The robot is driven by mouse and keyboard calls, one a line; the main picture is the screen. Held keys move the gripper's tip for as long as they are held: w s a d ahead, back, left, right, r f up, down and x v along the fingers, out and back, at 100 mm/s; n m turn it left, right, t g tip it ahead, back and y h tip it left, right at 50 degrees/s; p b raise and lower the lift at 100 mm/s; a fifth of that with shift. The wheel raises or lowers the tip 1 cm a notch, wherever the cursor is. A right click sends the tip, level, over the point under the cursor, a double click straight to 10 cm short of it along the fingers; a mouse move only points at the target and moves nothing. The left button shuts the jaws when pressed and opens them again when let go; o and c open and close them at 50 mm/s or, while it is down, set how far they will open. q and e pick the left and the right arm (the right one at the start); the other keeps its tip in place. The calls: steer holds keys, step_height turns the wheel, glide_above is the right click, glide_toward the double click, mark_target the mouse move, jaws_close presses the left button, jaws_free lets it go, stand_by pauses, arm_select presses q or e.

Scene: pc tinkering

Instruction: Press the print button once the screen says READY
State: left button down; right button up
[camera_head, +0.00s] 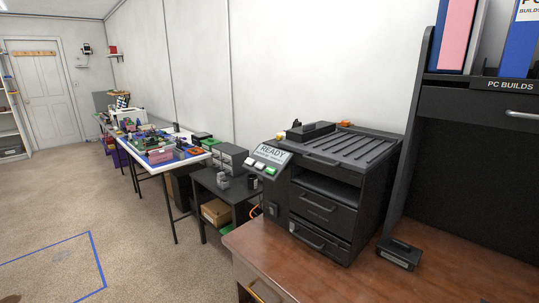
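A black printer (325,185) stands on the brown wooden desk (330,283) right of the middle. A tilted control panel sits at its upper left side. The small screen (270,154) on the panel reads READY, with a smaller line under it too small to read. Below the screen are pale buttons (253,164) and a green button (270,171); their labels cannot be read. Neither of my grippers shows in the head view.
A small black device (399,253) lies on the desk right of the printer. A dark shelf unit marked PC BUILDS (509,85) rises at the right. Tables with parts (160,153) line the wall. Carpet (100,210) is open at left, with blue tape.

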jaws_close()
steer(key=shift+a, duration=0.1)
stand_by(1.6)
